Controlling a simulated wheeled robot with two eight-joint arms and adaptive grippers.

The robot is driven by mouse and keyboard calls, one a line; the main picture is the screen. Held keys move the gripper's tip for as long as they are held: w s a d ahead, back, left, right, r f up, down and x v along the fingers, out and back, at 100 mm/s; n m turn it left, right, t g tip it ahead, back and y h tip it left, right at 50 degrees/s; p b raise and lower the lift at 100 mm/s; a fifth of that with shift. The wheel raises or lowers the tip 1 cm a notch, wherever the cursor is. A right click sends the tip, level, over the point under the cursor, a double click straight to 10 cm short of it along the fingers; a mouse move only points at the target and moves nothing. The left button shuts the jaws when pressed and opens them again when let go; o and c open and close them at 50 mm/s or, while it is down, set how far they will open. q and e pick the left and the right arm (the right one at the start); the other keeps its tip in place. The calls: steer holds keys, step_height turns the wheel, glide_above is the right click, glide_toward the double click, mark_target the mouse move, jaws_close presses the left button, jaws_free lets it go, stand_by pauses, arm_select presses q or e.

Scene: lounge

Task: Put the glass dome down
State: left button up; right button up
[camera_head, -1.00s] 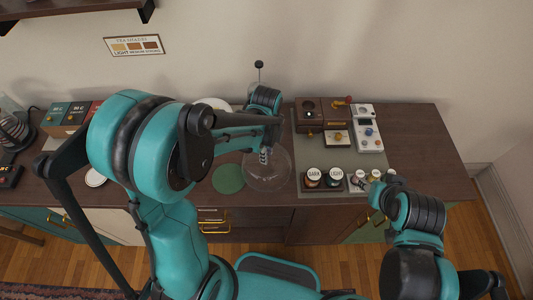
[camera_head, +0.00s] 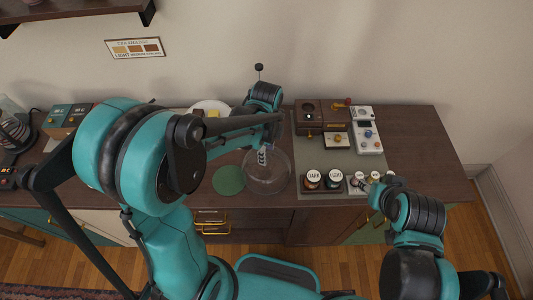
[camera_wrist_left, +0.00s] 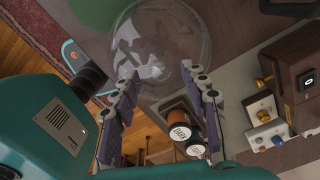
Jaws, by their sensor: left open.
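The clear glass dome (camera_head: 279,181) rests on the dark wooden counter, just right of a round green mat (camera_head: 229,180) and apart from its centre. The dome also shows in the left wrist view (camera_wrist_left: 187,30), beyond my fingers. My left gripper (camera_head: 263,157) is over the dome's far side in the head view. In the left wrist view my left gripper (camera_wrist_left: 163,78) has its two fingers spread with nothing between them. The knob of the dome is not clear. My right gripper (camera_head: 367,187) is by the small jars at the front right; its fingers are too small to read.
Jars labelled DARK (camera_head: 312,178) and LIGHT (camera_head: 335,178) stand right of the dome on a grey mat (camera_head: 345,158). Wooden boxes (camera_head: 309,115) and a white device (camera_head: 367,130) stand behind them. A white plate (camera_head: 203,106) is partly behind my left arm. The counter's right end is clear.

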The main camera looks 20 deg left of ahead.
arm_select(q)
step_height(320, 180, up, 9)
steer(key=p, duration=0.2)
steer(key=s+a+r+n+t, duration=0.2)
steer(key=s+n, duration=0.3)
steer(key=n, duration=0.4)
steer(key=s+a+r+n+t, duration=0.2)
steer(key=s+n+t, duration=0.3)
steer(key=n, duration=0.5)
steer(key=shift+s+a+r, duration=0.2)
steer(key=shift+a+r, duration=0.15)
steer(key=shift+r, duration=0.15)
